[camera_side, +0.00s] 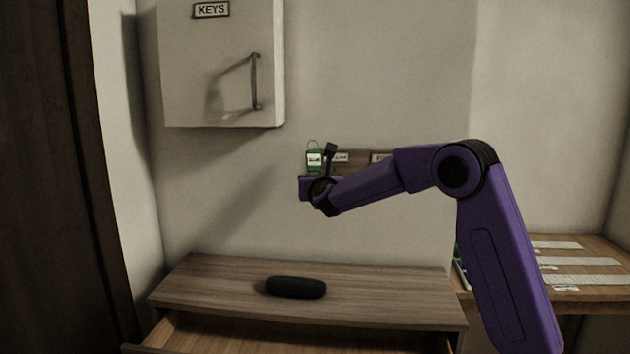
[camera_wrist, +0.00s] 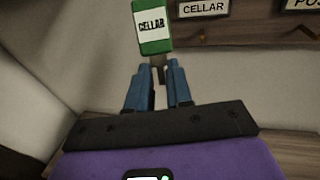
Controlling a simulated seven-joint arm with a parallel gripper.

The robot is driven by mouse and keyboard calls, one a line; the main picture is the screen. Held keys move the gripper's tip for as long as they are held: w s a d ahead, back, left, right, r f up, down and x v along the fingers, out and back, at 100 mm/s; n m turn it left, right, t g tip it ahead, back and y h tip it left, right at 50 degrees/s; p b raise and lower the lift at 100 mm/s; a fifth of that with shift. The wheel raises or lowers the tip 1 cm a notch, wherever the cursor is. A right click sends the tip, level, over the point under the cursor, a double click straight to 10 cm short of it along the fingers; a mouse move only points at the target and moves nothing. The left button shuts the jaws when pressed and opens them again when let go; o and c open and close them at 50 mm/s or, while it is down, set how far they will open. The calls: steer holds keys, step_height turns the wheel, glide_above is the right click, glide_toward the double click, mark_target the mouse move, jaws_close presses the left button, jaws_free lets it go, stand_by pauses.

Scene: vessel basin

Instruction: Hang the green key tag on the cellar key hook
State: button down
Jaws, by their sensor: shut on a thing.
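The green key tag (camera_wrist: 152,45) has a white label reading CELLAR. My gripper (camera_wrist: 166,72) is shut on its lower end and holds it upright in the air. In the side view the green tag (camera_side: 314,165) shows a ring at its top, above my gripper (camera_side: 316,182), in front of the wall. The key rack (camera_wrist: 240,32) is a dark wooden board on the wall. Its CELLAR label (camera_wrist: 203,8) is just right of the tag in the wrist view. A hook (camera_wrist: 203,36) seems to show below that label. Whether the tag touches the board cannot be told.
A white key cabinet (camera_side: 220,70) marked KEYS hangs at upper left. A dark rounded case (camera_side: 296,287) lies on the wooden dresser (camera_side: 390,300) below, whose drawer is open. A desk (camera_side: 590,262) with papers stands at right.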

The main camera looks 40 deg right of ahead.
steer(key=s+a+f+m+g+h, duration=0.1)
steer(key=s+f+m+g+h, duration=0.35)
steer(key=f+m+h, duration=0.35)
steer(key=w+d+f+n, duration=0.1)
steer(key=w+d+n, duration=0.1)
steer(key=w+d, duration=0.3)
steer(key=shift+w+d+h, duration=0.3)
steer(key=shift+w+d, duration=0.05)
steer(key=shift+d, duration=0.25)
stand_by(1.1)
steer(key=shift+f, duration=0.1)
stand_by(0.5)
steer(key=c, duration=0.9)
jaws_free()
steer(key=shift+c, duration=0.2)
